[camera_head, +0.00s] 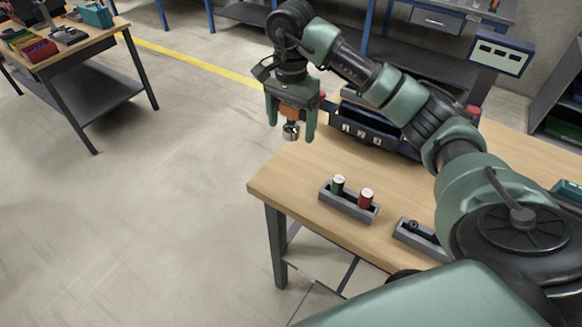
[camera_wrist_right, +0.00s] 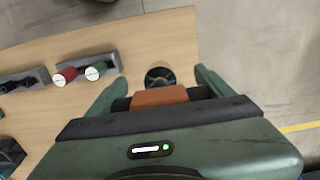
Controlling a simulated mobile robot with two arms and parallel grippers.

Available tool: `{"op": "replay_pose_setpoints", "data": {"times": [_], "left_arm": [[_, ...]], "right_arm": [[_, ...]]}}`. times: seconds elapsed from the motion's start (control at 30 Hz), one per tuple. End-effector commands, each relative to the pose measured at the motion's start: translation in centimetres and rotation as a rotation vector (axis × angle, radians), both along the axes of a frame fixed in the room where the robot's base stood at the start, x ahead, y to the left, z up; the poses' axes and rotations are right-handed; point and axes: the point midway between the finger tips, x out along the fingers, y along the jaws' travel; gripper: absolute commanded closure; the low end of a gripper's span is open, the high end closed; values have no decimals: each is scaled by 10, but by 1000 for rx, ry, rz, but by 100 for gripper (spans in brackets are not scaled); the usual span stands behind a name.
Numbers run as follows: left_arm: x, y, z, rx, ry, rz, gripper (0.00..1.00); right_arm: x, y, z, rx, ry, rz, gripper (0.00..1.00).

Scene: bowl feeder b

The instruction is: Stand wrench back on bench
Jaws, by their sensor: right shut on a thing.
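My right gripper (camera_head: 291,128) is shut on what looks like the wrench, high near the left edge of the wooden bench (camera_head: 300,185). The wrench (camera_head: 291,135) shows as a small metallic round end between the fingers; an orange part shows just above it. In the right wrist view, my right gripper (camera_wrist_right: 157,80) has its green fingers on either side of a dark round end of the wrench (camera_wrist_right: 160,77), with bench wood below. The rest of the wrench is hidden, so its tilt cannot be told. My left gripper is not in view.
A grey holder (camera_head: 345,205) with a green and a red white-topped piece stands on the bench. Another grey holder (camera_head: 420,240) with dark parts is nearer. A dark machine (camera_head: 372,130) stands behind. The bench's left front is bare.

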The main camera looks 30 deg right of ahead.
Motion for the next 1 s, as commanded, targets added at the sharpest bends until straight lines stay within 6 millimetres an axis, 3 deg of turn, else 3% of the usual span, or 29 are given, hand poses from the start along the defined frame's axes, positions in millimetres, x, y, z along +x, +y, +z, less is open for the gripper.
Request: {"op": "replay_pose_setpoints", "data": {"times": [0.2, 0.4, 0.67, 0.9, 1.0], "left_arm": [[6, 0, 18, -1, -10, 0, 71], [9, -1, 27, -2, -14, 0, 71], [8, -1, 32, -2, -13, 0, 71], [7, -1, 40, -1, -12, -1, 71], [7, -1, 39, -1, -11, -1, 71]], "right_arm": [[-2, 0, -57, 1, 5, 1, 83], [-1, 0, -97, 0, 0, 2, 83], [0, 0, -118, 0, -1, 3, 83], [0, 1, -151, 2, -1, 3, 83], [1, 0, -153, 0, -5, 4, 83]]}}
